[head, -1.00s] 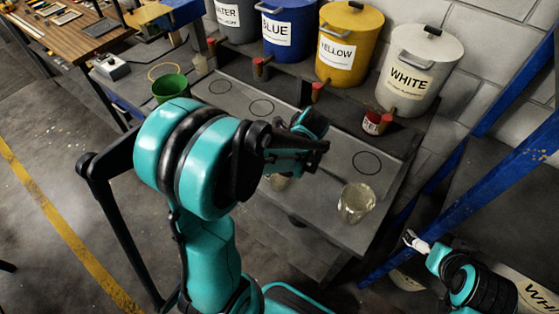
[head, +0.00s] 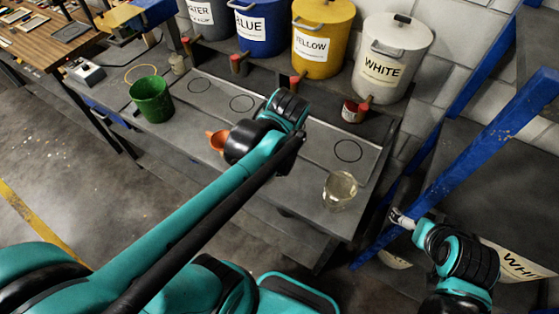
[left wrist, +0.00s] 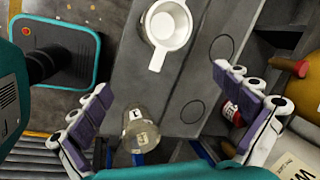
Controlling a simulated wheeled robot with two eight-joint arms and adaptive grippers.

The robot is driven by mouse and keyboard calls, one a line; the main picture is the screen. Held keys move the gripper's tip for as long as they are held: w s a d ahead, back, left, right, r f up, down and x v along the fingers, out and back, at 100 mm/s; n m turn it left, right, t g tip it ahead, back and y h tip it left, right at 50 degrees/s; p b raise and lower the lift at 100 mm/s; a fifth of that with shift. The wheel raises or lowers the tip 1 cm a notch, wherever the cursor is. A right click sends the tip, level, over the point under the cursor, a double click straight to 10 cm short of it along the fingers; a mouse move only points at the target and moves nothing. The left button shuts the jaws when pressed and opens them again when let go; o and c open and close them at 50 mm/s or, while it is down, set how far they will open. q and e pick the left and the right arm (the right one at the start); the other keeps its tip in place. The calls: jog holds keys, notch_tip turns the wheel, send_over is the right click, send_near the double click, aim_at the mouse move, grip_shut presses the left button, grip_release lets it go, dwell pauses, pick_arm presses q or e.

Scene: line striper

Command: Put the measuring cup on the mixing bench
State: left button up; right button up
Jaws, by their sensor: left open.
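A clear vessel that looks like the measuring cup (head: 340,190) stands at the right front of the grey bench (head: 300,185). It also shows with pale markings in the left wrist view (left wrist: 138,130). My left gripper (left wrist: 165,85) is open and empty above the bench, with the clear vessel low between its fingers in that view, apart from them. In the head view my left arm hides the left fingers. My right gripper (head: 402,218) is right of the bench beside a blue post; its jaws are too small to read.
A white round piece with a handle (left wrist: 165,25) is on the bench. A green bucket (head: 152,98), an orange cup-like piece (head: 217,140) and a red can (head: 352,111) stand there too. Labelled drums, including a white one (head: 392,58), line the back. A blue post (head: 450,170) rises at right.

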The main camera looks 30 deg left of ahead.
pick_arm(q)
jog(key=s+d+n+t+h, duration=0.2)
jog(key=s+d+n+t, duration=0.2)
jog(key=n, duration=0.8)
jog(key=shift+s+r, duration=0.4)
jog(key=shift+s, duration=0.15)
